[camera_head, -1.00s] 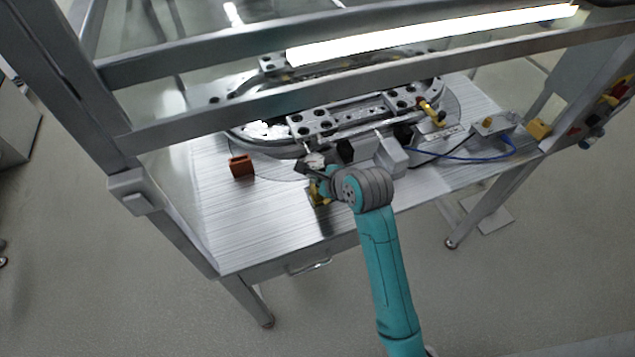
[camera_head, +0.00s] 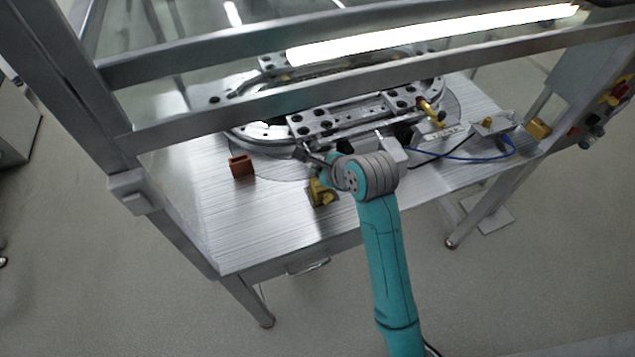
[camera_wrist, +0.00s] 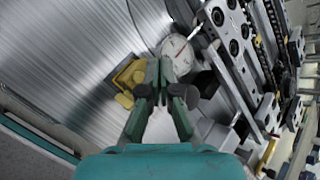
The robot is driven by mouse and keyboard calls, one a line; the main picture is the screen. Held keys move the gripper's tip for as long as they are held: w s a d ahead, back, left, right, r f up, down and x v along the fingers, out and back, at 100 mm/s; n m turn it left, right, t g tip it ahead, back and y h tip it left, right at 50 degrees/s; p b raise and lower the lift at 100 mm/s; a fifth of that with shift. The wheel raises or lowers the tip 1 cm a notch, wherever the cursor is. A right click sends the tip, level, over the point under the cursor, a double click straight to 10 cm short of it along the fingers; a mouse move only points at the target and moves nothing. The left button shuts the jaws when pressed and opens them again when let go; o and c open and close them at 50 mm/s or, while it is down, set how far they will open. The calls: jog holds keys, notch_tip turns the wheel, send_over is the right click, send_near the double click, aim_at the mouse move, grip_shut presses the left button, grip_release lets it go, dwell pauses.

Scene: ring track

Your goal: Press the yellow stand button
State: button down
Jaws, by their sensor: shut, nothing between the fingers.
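A yellow stand-like object (camera_head: 322,192) sits near the table's front edge, partly behind my wrist. My gripper (camera_head: 302,154) is shut and empty above the table, beyond the yellow stand-like object, beside the track. In the wrist view my gripper (camera_wrist: 158,66) has its fingers together, next to a round white dial (camera_wrist: 178,54). A small yellow button-like knob (camera_head: 487,121) tops a grey box at the table's right. I see no contact with either.
The oval metal track (camera_head: 260,140) fills the table's back. An orange-brown block (camera_head: 241,166) stands at left. Frame bars (camera_head: 200,60) cross above. The front-left tabletop is clear.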

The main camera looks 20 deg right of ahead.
jog(key=shift+r, duration=1.2)
jog(key=shift+s+f, duration=0.3)
jog(key=shift+f, duration=0.15)
jog(key=s+f+n, duration=0.2)
jog(key=s+f, duration=0.2)
jog(key=s+f+n+t, duration=0.1)
jog(key=s+f+n, duration=0.2)
jog(key=s+f, duration=0.1)
jog(key=shift+s+a+f+h, duration=0.1)
jog(key=shift+a+f+h, duration=0.1)
jog(key=shift+h, duration=0.2)
jog(key=s+f+n+t, duration=0.1)
jog(key=s+f+n, duration=0.15)
jog(key=s, duration=0.25)
jog(key=s+f+n+t, duration=0.1)
jog(key=s+n, duration=0.3)
jog(key=s, duration=0.2)
jog(key=s+r+n+t, duration=0.1)
jog(key=s+r+n, duration=0.1)
jog(key=s+n, duration=0.2)
jog(key=s+r+n+t, duration=0.1)
jog(key=s+r+n, duration=0.2)
jog(key=s, duration=0.8)
jog(key=s+r+n+h, duration=0.1)
jog(key=s+r+n, duration=0.2)
jog(key=s+n, duration=0.3)
jog(key=shift+s+d+t, duration=0.2)
jog(key=shift+s+t, duration=0.2)
jog(key=shift+s, duration=0.5)
jog(key=shift+r, duration=0.1)
